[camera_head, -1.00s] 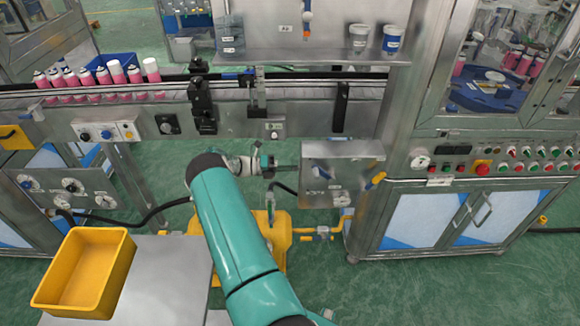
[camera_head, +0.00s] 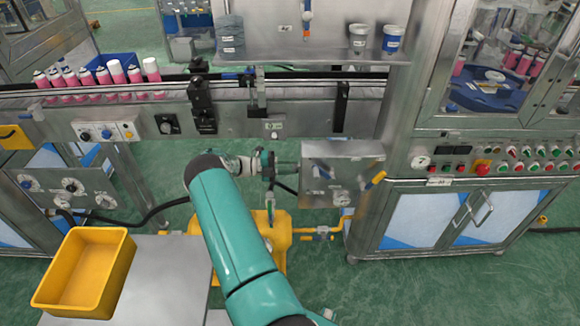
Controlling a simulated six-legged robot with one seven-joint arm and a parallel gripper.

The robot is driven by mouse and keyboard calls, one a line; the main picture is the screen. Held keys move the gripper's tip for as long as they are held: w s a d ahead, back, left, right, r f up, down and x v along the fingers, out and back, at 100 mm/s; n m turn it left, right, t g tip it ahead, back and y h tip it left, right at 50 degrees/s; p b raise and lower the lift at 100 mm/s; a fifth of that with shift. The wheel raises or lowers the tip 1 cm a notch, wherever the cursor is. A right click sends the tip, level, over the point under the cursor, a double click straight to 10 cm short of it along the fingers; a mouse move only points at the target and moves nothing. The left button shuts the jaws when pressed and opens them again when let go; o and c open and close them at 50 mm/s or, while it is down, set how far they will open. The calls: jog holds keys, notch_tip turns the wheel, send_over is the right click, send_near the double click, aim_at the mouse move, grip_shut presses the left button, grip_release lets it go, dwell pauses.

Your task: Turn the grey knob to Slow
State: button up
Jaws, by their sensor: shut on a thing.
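My gripper (camera_head: 269,165) is beside the left side of a steel control box (camera_head: 350,168) under the conveyor. It is shut on a short grey part (camera_head: 287,169) that juts out of the box's left side and looks like the grey knob. The teal and dark jaws hide much of it. Its pointer and any Slow mark are too small to read. The box front carries small labels, a small round dial and a blue and yellow lever (camera_head: 376,180) at its right edge.
A conveyor (camera_head: 290,92) with pink cans (camera_head: 105,77) runs above the box. A yellow pump unit (camera_head: 265,235) with a pipe stands below my gripper. A yellow bin (camera_head: 60,308) sits at the lower left. A machine cabinet (camera_head: 400,225) closes off the right.

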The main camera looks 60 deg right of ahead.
dwell(0.3)
jog(key=o, duration=1)
jog(key=shift+w, duration=0.1)
jog(key=v, duration=1.3)
jog(key=shift+w+a, duration=0.2)
jog(key=shift+w, duration=0.1)
